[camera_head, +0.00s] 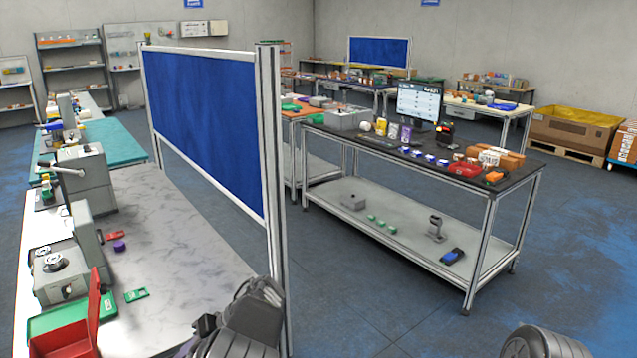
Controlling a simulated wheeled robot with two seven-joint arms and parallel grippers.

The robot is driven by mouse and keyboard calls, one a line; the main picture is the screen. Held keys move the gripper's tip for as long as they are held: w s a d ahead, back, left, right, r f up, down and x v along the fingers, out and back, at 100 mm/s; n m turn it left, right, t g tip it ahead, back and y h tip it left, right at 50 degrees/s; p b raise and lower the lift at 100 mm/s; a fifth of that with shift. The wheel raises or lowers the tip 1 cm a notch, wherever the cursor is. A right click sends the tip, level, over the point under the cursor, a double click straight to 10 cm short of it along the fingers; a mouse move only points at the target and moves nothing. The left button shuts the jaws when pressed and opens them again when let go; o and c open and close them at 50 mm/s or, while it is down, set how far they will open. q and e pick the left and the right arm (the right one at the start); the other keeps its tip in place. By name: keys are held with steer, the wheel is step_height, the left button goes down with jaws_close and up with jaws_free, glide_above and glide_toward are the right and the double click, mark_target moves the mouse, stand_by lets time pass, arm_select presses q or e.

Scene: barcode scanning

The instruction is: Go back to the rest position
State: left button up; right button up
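Part of my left arm (243,322), grey with a dark block on its left side, shows at the bottom centre, in front of the light workbench. I see no fingers on it. A rounded grey part of my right arm (545,343) shows at the bottom right over the floor. Neither gripper's fingertips are in view, so I cannot see whether anything is held. The black-topped table (505,181) stands ahead to the right, apart from both arms. It carries a monitor (419,103), several small blue-and-white boxes, a red tray (464,170) and brown boxes (503,160).
A blue partition (205,117) with a metal post (270,180) stands left of centre. The light workbench (180,262) at left holds machines and a red bin (75,335). A lower shelf (400,243) holds small items. Open floor (580,240) lies at right.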

arm_select(q)
steer(key=s+d+f+m+h+b, duration=0.1)
steer(key=s+f+h, duration=0.1)
steer(key=s+f, duration=0.45)
steer(key=s+d+f+m+g+h, duration=0.1)
steer(key=s+d+f+h, duration=0.15)
steer(key=f, duration=0.75)
steer(key=s+f+m+h+b, duration=0.1)
steer(key=s+f+h, duration=0.1)
steer(key=s+f, duration=0.45)
steer(key=s+d+f+h, duration=0.4)
steer(key=s+d+f, duration=0.3)
steer(key=d, duration=0.1)
steer(key=s+d+r+t+h+b, duration=0.1)
steer(key=s+d+t+h, duration=0.1)
steer(key=s+d, duration=0.6)
steer(key=shift+s+d+r+t+h, duration=0.3)
steer(key=shift+d+t+h, duration=0.1)
steer(key=shift+d, duration=0.15)
